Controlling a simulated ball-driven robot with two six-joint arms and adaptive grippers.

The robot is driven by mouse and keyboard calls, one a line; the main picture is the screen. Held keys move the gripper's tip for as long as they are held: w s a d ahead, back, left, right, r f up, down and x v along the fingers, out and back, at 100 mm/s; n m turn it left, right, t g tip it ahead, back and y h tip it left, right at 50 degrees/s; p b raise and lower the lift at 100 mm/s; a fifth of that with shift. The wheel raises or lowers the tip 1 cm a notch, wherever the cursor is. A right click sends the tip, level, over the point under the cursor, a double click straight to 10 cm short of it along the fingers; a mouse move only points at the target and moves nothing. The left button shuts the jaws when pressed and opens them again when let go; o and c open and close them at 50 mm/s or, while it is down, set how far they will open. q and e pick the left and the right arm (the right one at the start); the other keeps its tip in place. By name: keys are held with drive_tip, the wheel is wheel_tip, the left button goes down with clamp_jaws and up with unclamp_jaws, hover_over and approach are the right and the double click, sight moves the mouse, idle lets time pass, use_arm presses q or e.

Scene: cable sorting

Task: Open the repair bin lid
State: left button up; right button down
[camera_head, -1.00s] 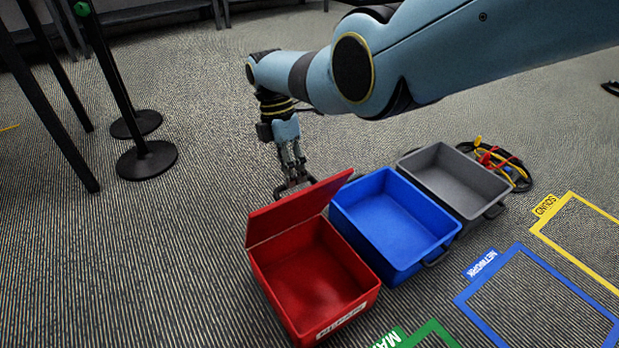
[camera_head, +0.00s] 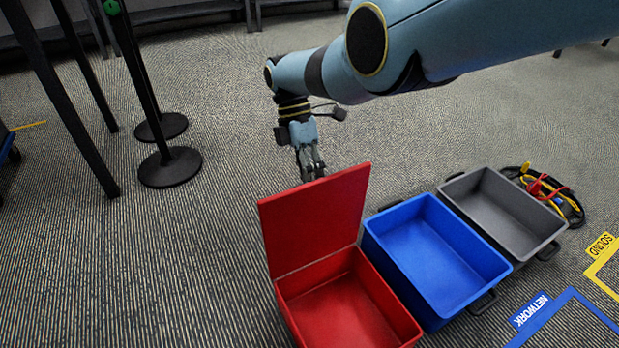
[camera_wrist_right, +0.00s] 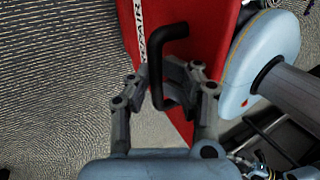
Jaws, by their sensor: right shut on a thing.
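The red repair bin (camera_head: 345,312) is at the lower middle of the head view. Its red lid (camera_head: 316,222) stands up steeply at the far end, and the inside of the bin is open to view and looks empty. My right gripper (camera_head: 313,172) is behind the lid's top edge, with its fingertips partly hidden by the lid. In the right wrist view, my right gripper (camera_wrist_right: 164,84) is shut on a black handle (camera_wrist_right: 170,34) in front of a red panel with a white REPAIR label. My left gripper is not in view.
A blue bin (camera_head: 435,250) and a grey bin (camera_head: 505,215) stand right of the red one, both open. Coiled cables (camera_head: 545,190) lie beyond the grey bin. Black posts with round bases (camera_head: 170,168) stand at left. Carpet left of the red bin is clear.

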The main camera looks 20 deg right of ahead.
drive_tip(key=shift+s+f, duration=0.25)
drive_tip(key=shift+f, duration=0.15)
drive_tip(key=c, duration=1.3)
unclamp_jaws()
drive_tip(key=shift+c, duration=0.2)
drive_tip(key=shift+w, duration=0.1)
drive_tip(key=shift+w+r, duration=0.1)
drive_tip(key=shift+r, duration=0.1)
drive_tip(key=v, duration=0.7)
drive_tip(key=shift+w+r, duration=0.1)
drive_tip(key=shift+r, duration=0.05)
drive_tip(key=shift+c, duration=0.4)
